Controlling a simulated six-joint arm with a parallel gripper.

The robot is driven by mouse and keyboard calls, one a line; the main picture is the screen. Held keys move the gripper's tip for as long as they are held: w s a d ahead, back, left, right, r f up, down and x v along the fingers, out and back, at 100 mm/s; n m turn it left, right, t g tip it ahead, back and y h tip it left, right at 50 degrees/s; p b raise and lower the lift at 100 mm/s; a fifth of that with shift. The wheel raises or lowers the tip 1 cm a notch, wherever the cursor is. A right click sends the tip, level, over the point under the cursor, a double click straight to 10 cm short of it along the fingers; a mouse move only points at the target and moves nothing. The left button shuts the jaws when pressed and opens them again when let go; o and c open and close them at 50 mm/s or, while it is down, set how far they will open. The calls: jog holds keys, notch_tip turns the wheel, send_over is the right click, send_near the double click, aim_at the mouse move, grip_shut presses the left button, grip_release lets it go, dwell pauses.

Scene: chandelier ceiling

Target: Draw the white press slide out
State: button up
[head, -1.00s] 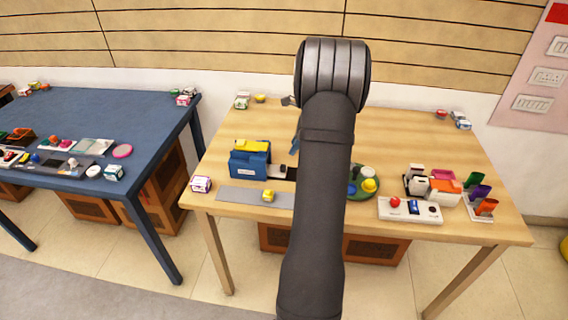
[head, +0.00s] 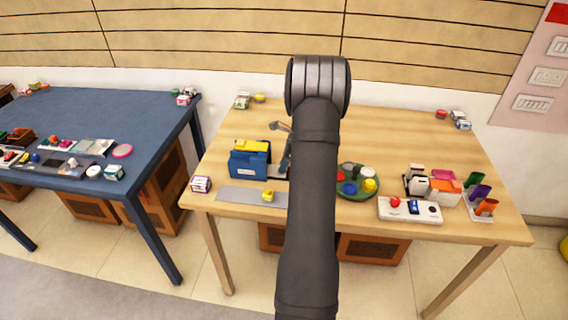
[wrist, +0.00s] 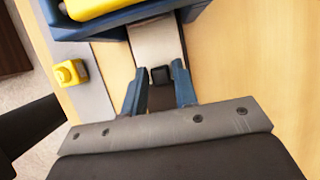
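The blue press (head: 249,163) with a yellow top (head: 252,146) stands at the left of the wooden table. In the wrist view, its white slide (wrist: 155,42) sticks out from under the blue body (wrist: 120,20) toward my gripper. A small black knob (wrist: 160,75) is on the slide. My gripper (wrist: 160,68) is open, with one blue finger on each side of the knob. A small gap seems to show on both sides. In the head view, my gripper (head: 285,160) is just right of the press and hides most of the slide.
A grey strip (head: 235,195) with a yellow block (head: 267,196) lies in front of the press. A green tray (head: 368,194) with coloured pieces stands to the right, partly behind my arm. A white panel (head: 390,213) is farther right. The table's back middle is clear.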

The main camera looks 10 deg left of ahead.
grip_shut()
jog(key=d, duration=1.3)
jog(key=shift+d, duration=0.25)
jog(key=shift+o, duration=2)
grip_release()
jog(key=shift+d, duration=0.15)
jog(key=v, duration=1.7)
jog(key=shift+r, duration=0.2)
jog(key=shift+r, duration=0.1)
